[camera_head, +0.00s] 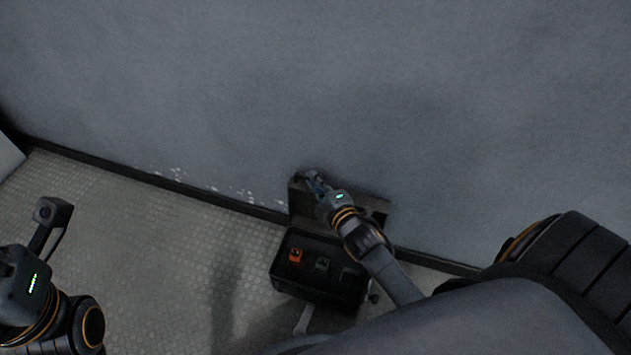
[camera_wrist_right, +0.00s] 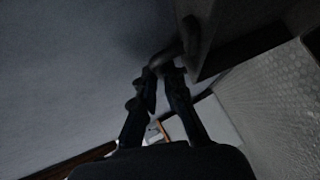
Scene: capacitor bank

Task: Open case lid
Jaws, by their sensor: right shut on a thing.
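The dark case (camera_head: 318,287) stands on the floor close to the wall, with its lid (camera_head: 372,211) raised upright on the wall side. Inside the case are an orange item (camera_head: 295,256) and a grey item (camera_head: 322,264). My right gripper (camera_head: 309,179) is at the lid's upper left corner, shut on the lid's edge. In the right wrist view my right gripper's fingers (camera_wrist_right: 160,72) are close together, with the dark lid (camera_wrist_right: 215,35) beside them. My left gripper (camera_head: 48,212) is at the far left, away from the case; its finger opening does not show clearly.
A grey wall (camera_head: 300,80) rises behind the case, with a dark skirting (camera_head: 130,172) along its foot. The textured floor (camera_head: 150,230) left of the case is clear. My right arm passes over the case's right side.

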